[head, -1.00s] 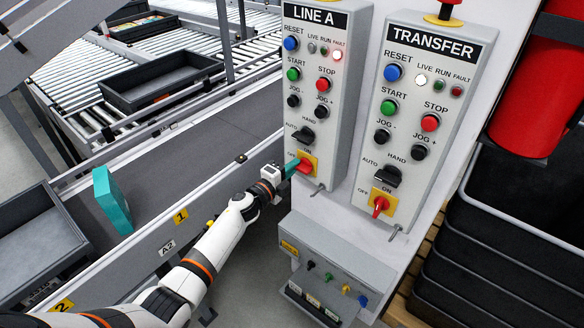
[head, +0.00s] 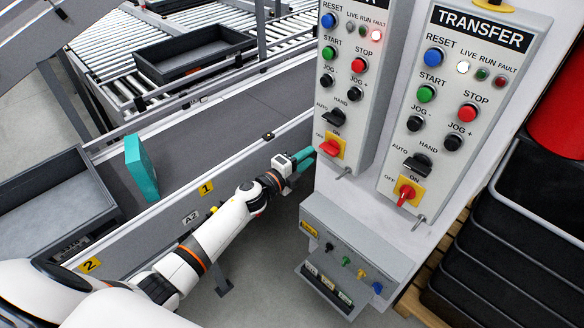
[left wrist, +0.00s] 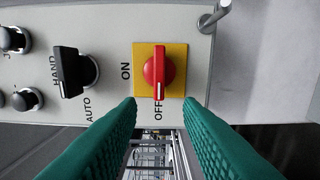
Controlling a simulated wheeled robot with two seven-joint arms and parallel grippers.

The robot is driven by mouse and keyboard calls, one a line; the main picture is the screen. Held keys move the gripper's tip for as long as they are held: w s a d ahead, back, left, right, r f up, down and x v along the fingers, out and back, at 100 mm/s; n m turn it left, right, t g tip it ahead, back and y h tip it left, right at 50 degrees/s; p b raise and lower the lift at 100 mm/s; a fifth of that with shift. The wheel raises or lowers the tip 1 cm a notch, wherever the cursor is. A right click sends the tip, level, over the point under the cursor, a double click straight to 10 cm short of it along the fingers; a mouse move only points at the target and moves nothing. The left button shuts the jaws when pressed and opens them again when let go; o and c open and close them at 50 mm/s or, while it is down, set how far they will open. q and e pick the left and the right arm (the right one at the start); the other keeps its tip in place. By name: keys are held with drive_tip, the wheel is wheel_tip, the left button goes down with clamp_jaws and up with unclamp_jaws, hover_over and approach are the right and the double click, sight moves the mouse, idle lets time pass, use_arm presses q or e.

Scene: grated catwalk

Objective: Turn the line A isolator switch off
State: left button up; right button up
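The line A isolator switch (head: 331,146) is a red knob on a yellow plate, low on the left grey panel. In the left wrist view the red knob (left wrist: 159,70) has its white-marked end at OFF, and ON is to its left. In the head view its handle lies sideways, toward OFF. My left gripper (head: 305,158) has teal fingers and is just left of the switch, apart from it. In the left wrist view the fingers are spread and empty, with the knob beyond their tips. My right gripper is not in view.
The TRANSFER panel (head: 450,95) stands to the right, with its red isolator (head: 406,194) upright toward ON. A black AUTO/HAND selector (head: 331,117) sits above the line A switch. A grey box with small plugs (head: 352,250) is below. A conveyor (head: 215,140) runs at left.

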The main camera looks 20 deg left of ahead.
use_arm(q)
drive_tip(key=v, duration=0.6)
drive_tip(key=shift+b, duration=0.4)
drive_tip(key=shift+s, duration=0.15)
